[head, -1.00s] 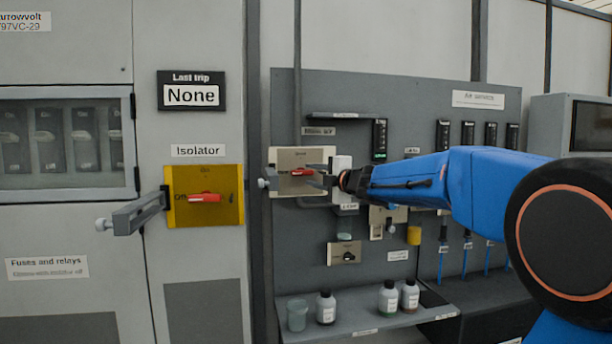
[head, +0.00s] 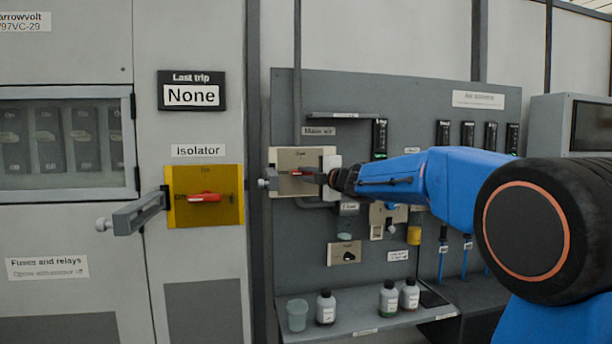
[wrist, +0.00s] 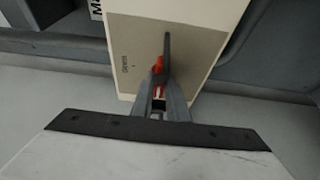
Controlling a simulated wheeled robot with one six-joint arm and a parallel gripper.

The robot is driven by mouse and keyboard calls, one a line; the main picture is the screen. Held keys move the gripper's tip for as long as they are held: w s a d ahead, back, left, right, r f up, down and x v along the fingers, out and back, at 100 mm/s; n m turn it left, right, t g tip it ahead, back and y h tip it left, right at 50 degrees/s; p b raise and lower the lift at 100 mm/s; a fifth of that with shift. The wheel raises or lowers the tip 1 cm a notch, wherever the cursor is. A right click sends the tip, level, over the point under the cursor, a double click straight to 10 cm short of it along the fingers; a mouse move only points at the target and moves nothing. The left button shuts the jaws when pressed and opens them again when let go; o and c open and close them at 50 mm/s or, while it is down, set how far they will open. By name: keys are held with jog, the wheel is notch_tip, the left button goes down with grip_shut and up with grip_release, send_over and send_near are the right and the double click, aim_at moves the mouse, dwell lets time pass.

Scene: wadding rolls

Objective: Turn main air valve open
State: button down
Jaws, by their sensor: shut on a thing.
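The main air valve is a cream plate (head: 288,158) under a "Main air" label, with a red handle (head: 299,172) that lies about level, pointing left. In the wrist view the red handle (wrist: 158,63) stands out from the cream plate (wrist: 190,38), beside small lettering that may read "Closed". My gripper (head: 318,177) reaches in from the right and is shut on the red handle. In the wrist view its grey fingers (wrist: 162,72) pinch the handle and hide part of it.
Left of the valve is a yellow isolator plate (head: 220,185) with its own red handle and a grey lever (head: 135,213) jutting out. Bottles (head: 388,298) stand on a shelf below.

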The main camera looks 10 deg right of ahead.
jog(key=shift+f, duration=0.1)
jog(key=m, duration=0.2)
jog(key=m+t, duration=0.1)
jog(key=m, duration=0.1)
jog(key=shift+f+t, duration=0.15)
jog(key=shift+t, duration=0.15)
jog(key=shift+a+f+m+t+h, duration=0.15)
jog(key=shift+m+t+h, duration=0.8)
jog(key=shift+m, duration=2.1)
jog(key=shift+a+m+t+h, duration=0.1)
jog(key=shift+m+t+h, duration=0.35)
jog(key=shift+m+h, duration=1.75)
jog(key=shift+a+f+m+t+h, duration=0.15)
jog(key=shift+m+t+h, duration=0.4)
jog(key=shift+m, duration=3.3)
jog(key=c, duration=1.7)
grip_release()
jog(key=shift+r, duration=0.1)
